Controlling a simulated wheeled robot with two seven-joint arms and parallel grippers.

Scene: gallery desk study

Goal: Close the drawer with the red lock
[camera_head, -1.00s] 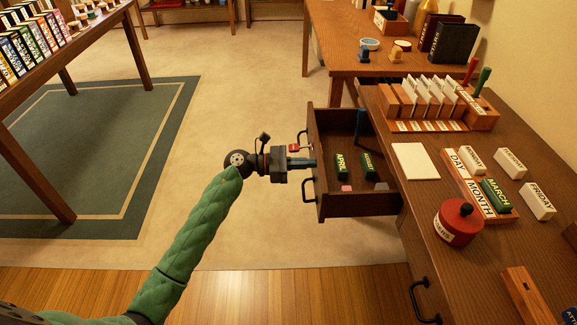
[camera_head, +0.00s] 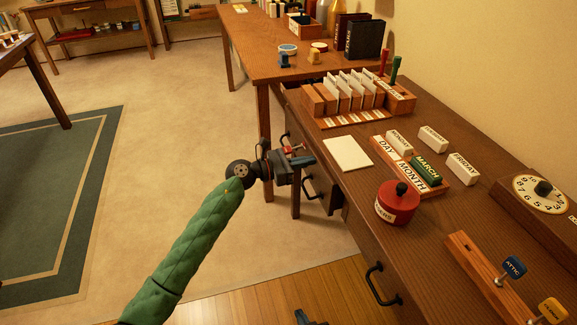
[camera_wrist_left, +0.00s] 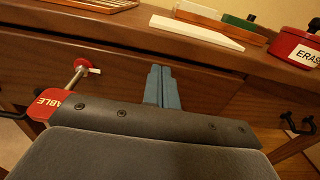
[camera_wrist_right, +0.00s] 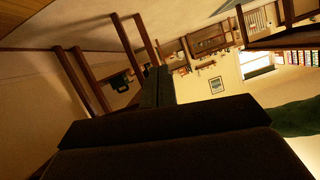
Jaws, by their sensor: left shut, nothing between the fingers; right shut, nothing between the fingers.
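The drawer front (camera_head: 322,188) is pushed in under the desk's edge, with dark pull handles at its face; I cannot tell whether it is fully flush. In the left wrist view the drawer front (camera_wrist_left: 125,72) carries a red lock (camera_wrist_left: 82,64) with a key and red tag (camera_wrist_left: 50,103). My left gripper (camera_head: 304,162) is shut and empty, its blue-grey fingertips (camera_wrist_left: 163,84) at the drawer front, right of the lock; contact is unclear. My right gripper (camera_head: 312,322) barely shows at the bottom edge. Its shut, empty fingers (camera_wrist_right: 155,86) show in the right wrist view.
The desk top (camera_head: 340,205) holds a white card (camera_head: 347,153), a red eraser pot (camera_head: 397,203), day and month blocks (camera_head: 425,169), and a card rack (camera_head: 352,95). Another drawer handle (camera_head: 378,287) sticks out nearer. Open floor (camera_head: 170,120) lies to the left.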

